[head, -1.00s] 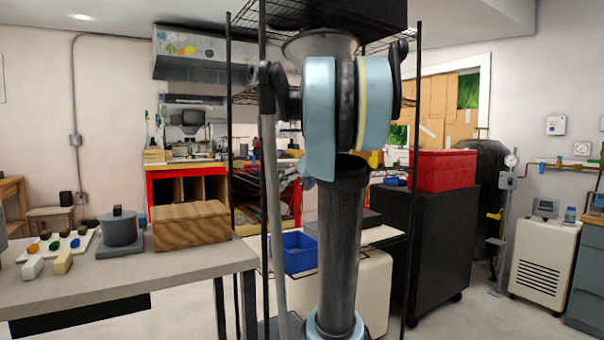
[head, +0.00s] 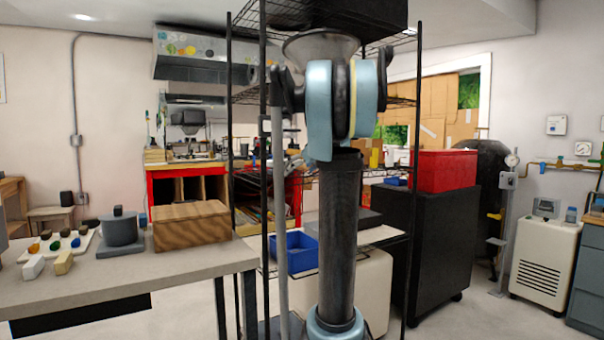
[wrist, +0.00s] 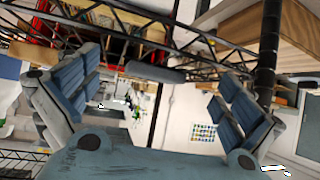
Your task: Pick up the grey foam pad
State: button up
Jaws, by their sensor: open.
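I cannot pick out the grey foam pad for certain. In the head view, a flat grey piece (head: 107,253) lies under a grey round block (head: 119,231) with a dark knob on the table at left; it may be the pad. In the head view my arm stands in the middle, and my gripper cannot be made out.
The grey-topped table (head: 150,270) also holds a wooden box (head: 191,225), a white tray (head: 45,247) with several small coloured pieces, a white block (head: 33,267) and a yellowish block (head: 63,263). A black wire rack (head: 231,130) stands behind my arm. A red case (head: 443,171) is at right.

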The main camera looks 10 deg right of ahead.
aim_at(280, 171)
jog(key=w+a, duration=0.1)
jog(key=w, duration=0.2)
jog(key=w+a, duration=0.4)
jog(key=w, duration=0.1)
jog(key=shift+w, duration=0.35)
jog(key=shift+w+a+f, duration=0.2)
jog(key=shift+w+f, duration=0.15)
jog(key=shift+w, duration=0.05)
jog(key=shift+s, duration=0.1)
jog(key=c, duration=0.9)
